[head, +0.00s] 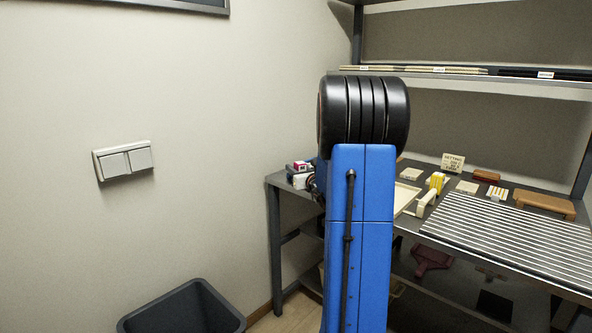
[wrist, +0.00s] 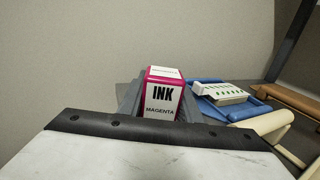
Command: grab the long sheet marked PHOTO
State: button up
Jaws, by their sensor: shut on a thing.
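My gripper (wrist: 155,108) is shut on a magenta and white box (wrist: 162,92) lettered INK MAGENTA; grey fingers show on both sides of it in the wrist view. In the head view the box (head: 302,165) is at the left end of the table, left of my blue arm, which hides part of my gripper. Whether the box touches the table cannot be told. Long flat pale sheets (head: 410,69) and dark ones lie on the upper shelf with small white labels, too small to read. I cannot tell which one is marked PHOTO.
The dark table (head: 412,232) holds a striped grey rack (head: 510,232), a brown stand (head: 545,203), a small sign (head: 452,162) and several small blocks. The shelf (head: 470,83) runs above it. A dark bin (head: 182,308) stands at the lower left. A white switch (head: 124,160) is on the wall.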

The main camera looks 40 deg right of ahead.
jog(key=o, duration=1.2)
jog(key=shift+f, duration=0.1)
jog(key=shift+c, duration=0.2)
jog(key=shift+s, duration=0.25)
jog(key=v, duration=1.1)
jog(key=shift+s+a, duration=0.15)
jog(key=shift+s, duration=0.05)
